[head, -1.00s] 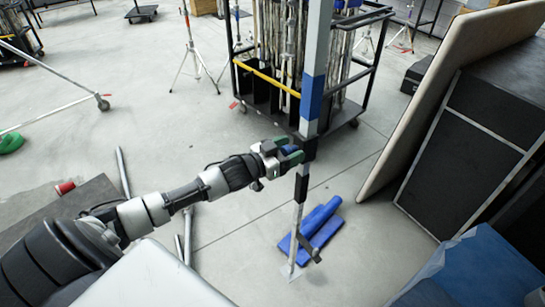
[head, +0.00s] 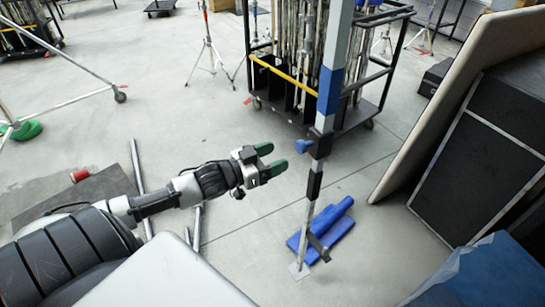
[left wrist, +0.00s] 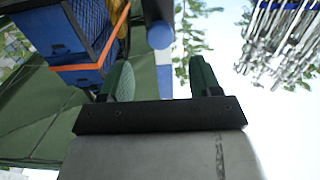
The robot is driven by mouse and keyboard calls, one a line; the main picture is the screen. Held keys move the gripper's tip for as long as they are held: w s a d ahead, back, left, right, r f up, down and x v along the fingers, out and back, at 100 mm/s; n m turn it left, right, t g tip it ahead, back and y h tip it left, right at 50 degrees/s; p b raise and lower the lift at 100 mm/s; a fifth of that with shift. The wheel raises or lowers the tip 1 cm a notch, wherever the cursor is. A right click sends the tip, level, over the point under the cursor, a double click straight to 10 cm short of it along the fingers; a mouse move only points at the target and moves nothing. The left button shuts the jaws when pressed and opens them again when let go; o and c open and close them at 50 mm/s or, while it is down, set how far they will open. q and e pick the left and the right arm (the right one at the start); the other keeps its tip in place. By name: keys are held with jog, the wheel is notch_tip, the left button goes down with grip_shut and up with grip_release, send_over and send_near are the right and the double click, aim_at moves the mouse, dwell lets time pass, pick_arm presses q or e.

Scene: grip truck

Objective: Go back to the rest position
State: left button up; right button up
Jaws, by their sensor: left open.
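My left gripper (head: 271,157) is open and empty in the middle of the head view. Its green fingers point right, toward a tall upright stand pole (head: 327,90) with blue and pale bands. A blue knob (head: 304,146) sticks out from a black collar on the pole, a short gap from the fingertips. In the left wrist view the two green fingers (left wrist: 160,80) are apart, and the blue knob (left wrist: 159,36) shows beyond them with nothing between the fingers. My right gripper is not in view.
A black cart (head: 345,122) with metal poles stands behind the stand. Blue bags (head: 328,226) lie at its foot. Black cases (head: 468,170) and a leaning board (head: 440,95) fill the right.

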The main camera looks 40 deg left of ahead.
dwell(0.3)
pick_arm(q)
jog(key=s+a+f+n+g+y, duration=0.15)
jog(key=s+f, duration=0.25)
jog(key=f, duration=0.8)
jog(key=s+a+f+n+g+y, duration=0.1)
jog(key=s+a+f+g+y, duration=0.2)
jog(key=f, duration=0.8)
jog(key=s+a+f+n+g+y, duration=0.1)
jog(key=s+f+g+y, duration=0.3)
jog(key=f, duration=0.8)
jog(key=s+d+f+g, duration=0.2)
jog(key=s+d+f, duration=0.3)
jog(key=s, duration=0.4)
jog(key=s+d+f+m+g+h, duration=0.1)
jog(key=s+d+f, duration=0.4)
jog(key=s, duration=0.5)
jog(key=s+d+f+g, duration=0.4)
jog(key=s+d+f, duration=0.2)
jog(key=s+f, duration=0.2)
jog(key=shift+s+h, duration=0.35)
jog(key=shift+s, duration=0.8)
jog(key=shift+m, duration=0.25)
